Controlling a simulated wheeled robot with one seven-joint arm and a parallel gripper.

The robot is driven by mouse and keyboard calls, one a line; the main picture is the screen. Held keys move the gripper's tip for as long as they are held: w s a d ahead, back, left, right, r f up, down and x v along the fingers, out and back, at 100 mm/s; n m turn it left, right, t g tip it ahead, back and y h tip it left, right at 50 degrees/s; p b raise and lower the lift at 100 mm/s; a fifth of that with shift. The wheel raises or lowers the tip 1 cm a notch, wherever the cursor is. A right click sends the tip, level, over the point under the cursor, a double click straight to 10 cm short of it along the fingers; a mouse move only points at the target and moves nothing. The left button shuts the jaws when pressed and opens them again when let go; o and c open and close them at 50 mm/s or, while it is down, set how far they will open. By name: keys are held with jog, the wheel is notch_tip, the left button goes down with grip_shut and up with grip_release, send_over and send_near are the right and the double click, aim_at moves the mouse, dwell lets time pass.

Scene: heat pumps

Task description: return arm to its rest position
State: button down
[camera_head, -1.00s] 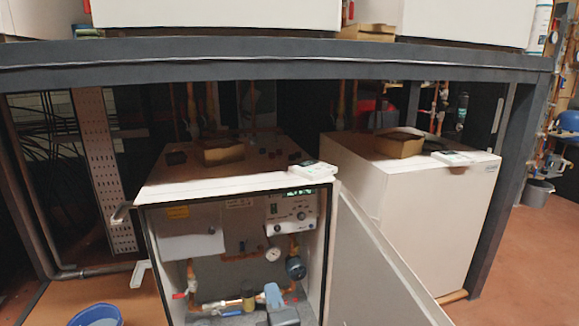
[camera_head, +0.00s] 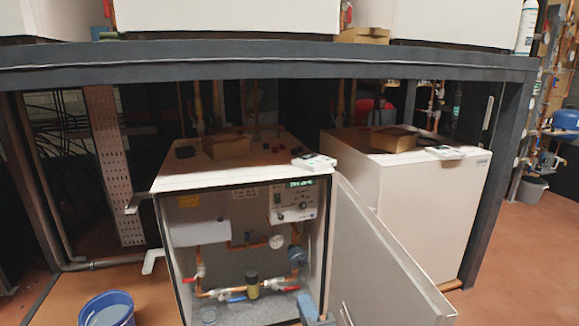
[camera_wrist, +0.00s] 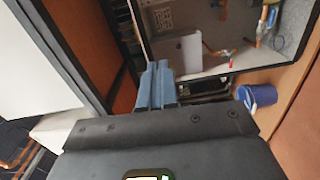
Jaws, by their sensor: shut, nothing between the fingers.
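My gripper (camera_wrist: 156,86) shows in the wrist view with its two blue-grey fingers shut together and empty. In the head view only a part of my gripper (camera_head: 308,308) shows, at the bottom edge, in front of the open heat pump cabinet (camera_head: 240,180). The cabinet's door (camera_head: 385,255) stands open to the right of my gripper. In the wrist view the open cabinet (camera_wrist: 215,35) lies beyond the fingers, which look apart from it. Most of my arm is out of view.
A closed white heat pump (camera_head: 425,205) stands to the right under the dark steel frame (camera_head: 270,58). A blue bucket (camera_head: 107,310) stands on the floor at lower left. Inside the open cabinet are copper pipes and valves. Cardboard boxes lie on both units.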

jog(key=s+d+f+m, duration=0.3)
jog(key=s+d, duration=0.9)
jog(key=d, duration=0.4)
jog(key=s+d+m+g+h, duration=0.1)
jog(key=s+d+m, duration=0.25)
jog(key=s, duration=0.75)
jog(key=s+d+m+g+h, duration=0.15)
jog(key=s+m, duration=0.35)
jog(key=s, duration=0.6)
jog(key=s+a+r+m+h, duration=0.25)
jog(key=s+r+m, duration=0.6)
jog(key=s, duration=0.45)
notch_tip(320, 180, up, 15)
jog(key=p, duration=1.5)
jog(key=shift+w+a, duration=0.15)
jog(key=shift+w+r, duration=0.1)
